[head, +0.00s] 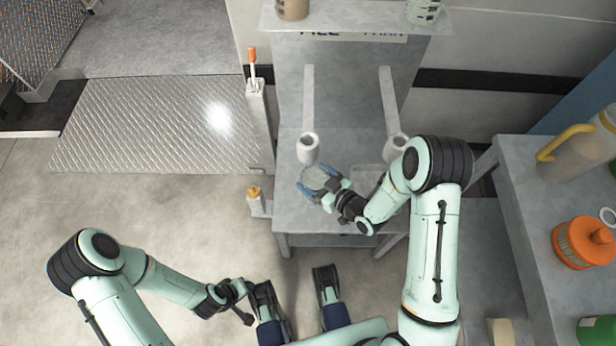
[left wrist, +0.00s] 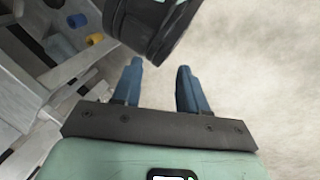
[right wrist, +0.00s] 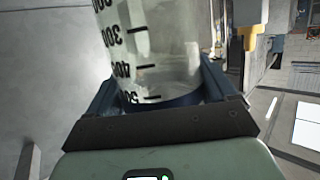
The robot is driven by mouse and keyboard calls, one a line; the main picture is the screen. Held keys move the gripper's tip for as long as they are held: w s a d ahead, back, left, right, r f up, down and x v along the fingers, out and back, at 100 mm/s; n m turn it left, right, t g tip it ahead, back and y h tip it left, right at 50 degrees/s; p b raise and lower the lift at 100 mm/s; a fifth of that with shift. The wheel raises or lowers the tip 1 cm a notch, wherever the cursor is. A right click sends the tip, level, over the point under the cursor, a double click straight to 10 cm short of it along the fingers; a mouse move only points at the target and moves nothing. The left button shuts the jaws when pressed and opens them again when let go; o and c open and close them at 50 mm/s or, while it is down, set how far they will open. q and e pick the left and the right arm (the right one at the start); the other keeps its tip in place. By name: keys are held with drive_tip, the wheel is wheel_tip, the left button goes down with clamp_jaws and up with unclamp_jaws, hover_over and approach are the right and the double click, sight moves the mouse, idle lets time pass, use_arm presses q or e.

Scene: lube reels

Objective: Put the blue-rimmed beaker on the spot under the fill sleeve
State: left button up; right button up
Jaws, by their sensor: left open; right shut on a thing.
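My right gripper (head: 320,184) is shut on the clear beaker (head: 321,177), just in front of and below the left white sleeve (head: 309,148), which lies under the "FILL" lettering. In the right wrist view the beaker (right wrist: 150,50) shows black volume marks, and a blue band (right wrist: 180,101) runs along its edge near the fingers. The grey stand surface (head: 300,218) shows around the gripper. The beaker's contact with it and the spot are not clear. My left gripper (left wrist: 160,85) is open and empty, low at the front left, away from the stand.
A second white sleeve (head: 397,143) hangs to the right, partly behind my right arm. An orange-tipped lever (head: 252,56) and a yellow-topped post (head: 254,192) stand left of the stand. A side table (head: 515,200) holds a jug (head: 585,155) and an orange container (head: 583,243).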

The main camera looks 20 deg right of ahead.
sight(306, 178)
drive_tip(key=shift+w+a, duration=0.3)
drive_tip(key=shift+w, duration=0.2)
drive_tip(key=shift+w+a, duration=0.25)
drive_tip(key=shift+w, duration=0.2)
drive_tip(key=shift+w+a, duration=0.3)
drive_tip(key=shift+w, duration=0.1)
wheel_tip(306, 178, down, 3)
drive_tip(key=shift+s+d+f+b, duration=0.1)
drive_tip(key=shift+b, duration=0.95)
use_arm(q)
drive_tip(key=shift+t, duration=0.5)
drive_tip(key=w, duration=0.1)
drive_tip(key=w+a+f, duration=0.1)
drive_tip(key=w+f, duration=0.1)
drive_tip(key=shift+w+a+f, duration=0.15)
drive_tip(key=shift+w+a, duration=0.05)
drive_tip(key=shift+a, duration=0.2)
use_arm(e)
drive_tip(key=shift+f, duration=0.15)
use_arm(q)
drive_tip(key=shift+f, duration=0.1)
use_arm(e)
drive_tip(key=shift+f, duration=0.1)
drive_tip(key=o, duration=1.3)
use_arm(q)
drive_tip(key=shift+w, duration=0.1)
